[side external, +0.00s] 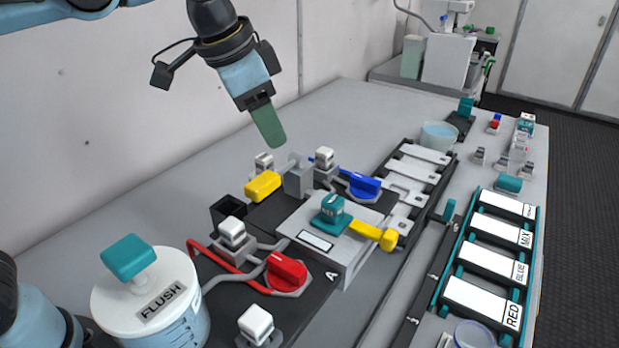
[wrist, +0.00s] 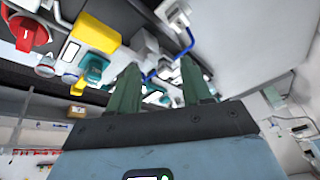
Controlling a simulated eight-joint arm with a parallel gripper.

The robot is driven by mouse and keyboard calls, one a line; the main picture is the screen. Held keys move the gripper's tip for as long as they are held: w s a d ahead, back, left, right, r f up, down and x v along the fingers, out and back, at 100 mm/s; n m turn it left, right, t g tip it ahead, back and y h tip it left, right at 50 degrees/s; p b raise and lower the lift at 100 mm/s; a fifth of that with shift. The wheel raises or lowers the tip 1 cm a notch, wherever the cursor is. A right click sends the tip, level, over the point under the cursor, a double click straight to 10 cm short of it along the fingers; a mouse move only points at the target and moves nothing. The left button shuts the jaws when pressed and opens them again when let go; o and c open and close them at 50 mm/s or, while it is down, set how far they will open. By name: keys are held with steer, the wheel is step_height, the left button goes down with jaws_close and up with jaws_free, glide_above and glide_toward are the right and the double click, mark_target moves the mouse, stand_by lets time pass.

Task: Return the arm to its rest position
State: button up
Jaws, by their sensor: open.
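My gripper (side external: 269,130) hangs above the back of the work area in the side view, tilted, its green fingers clear of the fixtures below. In the wrist view my gripper (wrist: 158,82) shows two green fingers standing apart with nothing held between them. Below it are a yellow handle (side external: 262,186), a blue handle (side external: 360,184) and a grey block (side external: 298,176). The yellow handle also shows in the wrist view (wrist: 95,34), left of the fingers.
A white FLUSH jar (side external: 150,300) with a teal lid knob stands at front left. A red handle (side external: 287,273) and a teal-topped unit (side external: 331,212) stand nearby. A labelled rack (side external: 487,262) is at right. The grey table behind the fixtures is clear; a wall stands behind it.

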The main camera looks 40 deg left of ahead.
steer(key=s+a+f+n+t, duration=0.1)
steer(key=s+a+f+n, duration=0.2)
steer(key=s+a+f, duration=0.1)
steer(key=s+a+f+n+t+y, duration=0.1)
steer(key=s+a+f+n+t, duration=0.1)
steer(key=a+f, duration=0.5)
steer(key=shift+s+f+n, duration=0.8)
steer(key=shift+s, duration=0.15)
